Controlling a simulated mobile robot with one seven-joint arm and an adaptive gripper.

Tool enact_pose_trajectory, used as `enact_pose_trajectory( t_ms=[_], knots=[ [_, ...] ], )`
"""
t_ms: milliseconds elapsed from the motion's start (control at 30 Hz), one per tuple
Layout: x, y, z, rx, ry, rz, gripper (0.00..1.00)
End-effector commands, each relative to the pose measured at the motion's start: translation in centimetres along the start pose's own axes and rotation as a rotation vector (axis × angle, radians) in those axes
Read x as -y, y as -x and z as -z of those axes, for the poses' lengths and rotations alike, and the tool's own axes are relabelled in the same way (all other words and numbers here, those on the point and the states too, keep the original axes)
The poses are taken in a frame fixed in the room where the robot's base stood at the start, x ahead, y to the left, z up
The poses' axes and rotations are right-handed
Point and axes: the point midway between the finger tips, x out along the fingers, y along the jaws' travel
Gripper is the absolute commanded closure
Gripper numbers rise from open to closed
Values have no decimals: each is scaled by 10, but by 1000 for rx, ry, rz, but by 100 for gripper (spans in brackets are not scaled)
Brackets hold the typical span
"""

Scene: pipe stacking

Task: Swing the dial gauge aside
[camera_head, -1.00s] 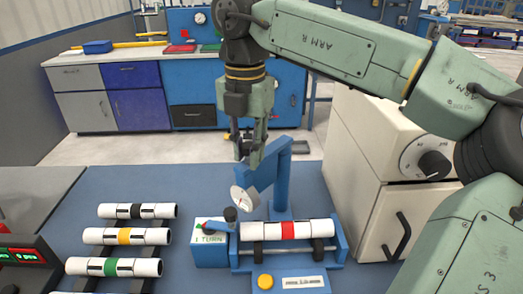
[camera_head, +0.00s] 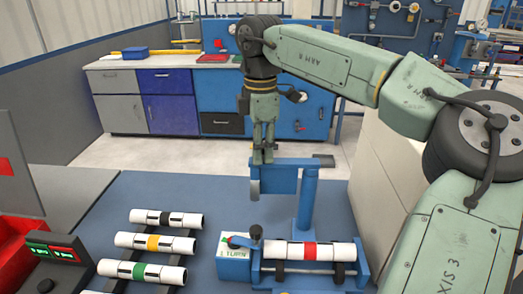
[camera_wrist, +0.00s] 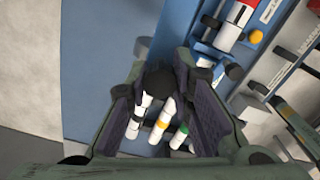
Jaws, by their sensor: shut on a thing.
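The dial gauge (camera_head: 254,188) hangs at the left end of a blue swing arm (camera_head: 285,180) on a blue post (camera_head: 306,208). I see the gauge nearly edge-on, and its face is turned from the head view. It hangs behind and left of the red-banded pipe (camera_head: 310,251), which lies in the blue cradle (camera_head: 362,268). My gripper (camera_head: 263,159) points down at the gauge end of the arm and is shut on the gauge's upper part. In the wrist view a black rounded part (camera_wrist: 157,79) shows between my fingers; the exact contact is unclear.
The blue-and-white crank box (camera_head: 233,268) stands left of the cradle. Pipes with black, yellow and green bands (camera_head: 152,243) lie on a rack at left. A white cabinet (camera_head: 382,175) stands at right. The blue bench behind the gauge is clear.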

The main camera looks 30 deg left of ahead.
Motion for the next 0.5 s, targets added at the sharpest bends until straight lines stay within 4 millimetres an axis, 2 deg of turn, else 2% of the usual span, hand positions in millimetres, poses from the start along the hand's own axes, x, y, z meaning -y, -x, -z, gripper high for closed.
enact_pose_trajectory(
  t_ms=[500],
  knots=[
    [-7,1,-3,1,-56,-5,100]
  ],
)
